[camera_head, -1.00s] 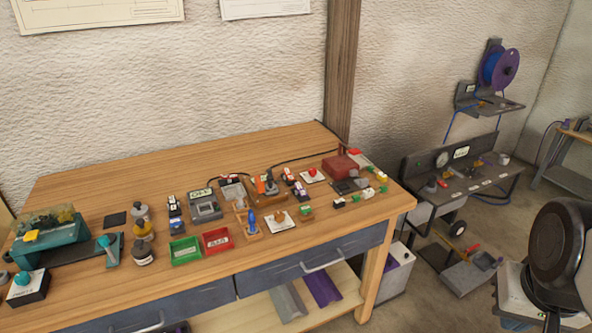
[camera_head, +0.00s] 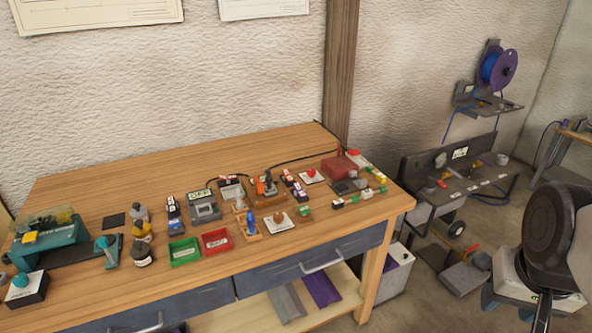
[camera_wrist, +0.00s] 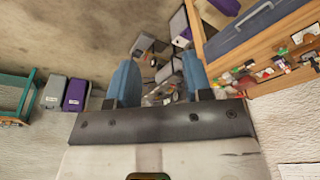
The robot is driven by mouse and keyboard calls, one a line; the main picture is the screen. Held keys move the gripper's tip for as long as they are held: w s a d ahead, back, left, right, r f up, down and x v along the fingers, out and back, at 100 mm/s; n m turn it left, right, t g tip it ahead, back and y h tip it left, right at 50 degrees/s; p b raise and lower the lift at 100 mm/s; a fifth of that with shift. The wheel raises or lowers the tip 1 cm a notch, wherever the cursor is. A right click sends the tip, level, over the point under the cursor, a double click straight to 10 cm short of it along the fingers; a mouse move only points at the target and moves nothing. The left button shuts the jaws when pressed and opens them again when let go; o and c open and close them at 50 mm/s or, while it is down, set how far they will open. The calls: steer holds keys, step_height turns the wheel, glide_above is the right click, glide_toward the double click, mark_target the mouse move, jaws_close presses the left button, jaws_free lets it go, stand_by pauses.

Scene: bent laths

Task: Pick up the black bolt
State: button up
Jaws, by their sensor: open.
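I cannot make out a black bolt for certain in either view; the small parts on the wooden workbench (camera_head: 90,188) are too small to tell apart. In the wrist view, my gripper (camera_wrist: 159,82) shows two blue fingers standing well apart, with nothing between them. It is in the air, away from the bench top, which appears tilted at the upper right of that view. In the head view, my dark arm part is at the lower right, to the right of the bench; the fingers do not show clearly there.
On the bench stand a green tray (camera_head: 184,252), a red tray (camera_head: 216,241), a grey meter (camera_head: 204,206), a teal machine (camera_head: 48,243) and several small parts. A cart (camera_head: 460,180) with a spool (camera_head: 497,69) above stands at right. The bench's back left is clear.

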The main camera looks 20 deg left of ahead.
steer(key=w+a+r+m, duration=0.15)
steer(key=w+a, duration=0.25)
steer(key=w, duration=0.4)
steer(key=w+a+r+m, duration=0.1)
steer(key=w+a+r, duration=0.3)
steer(key=w, duration=0.5)
steer(key=m+g, duration=0.3)
steer(key=m, duration=0.3)
glide_above(269, 170)
steer(key=f, duration=1.7)
steer(key=shift+w+d, duration=0.15)
steer(key=shift+d, duration=0.25)
steer(key=shift+a+f, duration=0.2)
steer(key=shift+a, duration=0.2)
steer(key=shift+f, duration=1.3)
